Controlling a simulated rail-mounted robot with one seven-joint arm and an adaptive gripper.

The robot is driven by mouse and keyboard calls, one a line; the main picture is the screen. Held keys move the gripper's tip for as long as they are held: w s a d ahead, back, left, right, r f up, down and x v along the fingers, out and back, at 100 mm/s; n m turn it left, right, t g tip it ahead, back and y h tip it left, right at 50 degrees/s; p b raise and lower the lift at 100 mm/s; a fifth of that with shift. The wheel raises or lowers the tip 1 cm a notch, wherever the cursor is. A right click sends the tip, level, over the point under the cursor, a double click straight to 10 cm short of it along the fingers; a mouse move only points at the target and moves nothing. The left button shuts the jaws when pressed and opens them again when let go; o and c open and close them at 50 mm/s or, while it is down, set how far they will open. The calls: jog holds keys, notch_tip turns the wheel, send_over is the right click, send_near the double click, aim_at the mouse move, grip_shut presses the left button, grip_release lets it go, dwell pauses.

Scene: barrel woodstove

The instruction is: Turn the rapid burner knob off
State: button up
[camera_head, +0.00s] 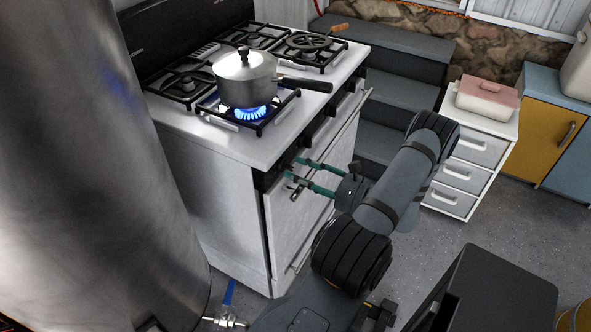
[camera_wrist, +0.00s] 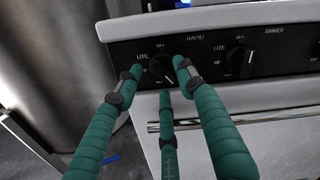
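The left black knob (camera_wrist: 161,69) on the stove's front panel has OFF above it, LITE at its upper left and RAPID to its right. My gripper (camera_wrist: 157,74) points at this knob with its teal fingers spread, one on each side and one below. The right fingertip overlaps the knob's edge in the picture; I cannot tell whether any finger touches it. The fingers partly hide the dial marks. In the head view my gripper (camera_head: 295,171) is at the stove's (camera_head: 215,190) front-left corner. The front burner flame (camera_head: 250,112) burns blue under a lidded saucepan (camera_head: 245,80).
A second knob (camera_wrist: 240,62) is to the right, near the label SIMMER. The oven door handle (camera_wrist: 250,118) runs below the panel. A white drawer unit (camera_head: 470,145) stands to the right, and a metal barrel (camera_head: 90,180) to the left.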

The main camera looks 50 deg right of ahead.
jog(key=shift+w+a, duration=0.1)
jog(key=shift+w, duration=0.6)
jog(key=c, duration=0.3)
grip_shut()
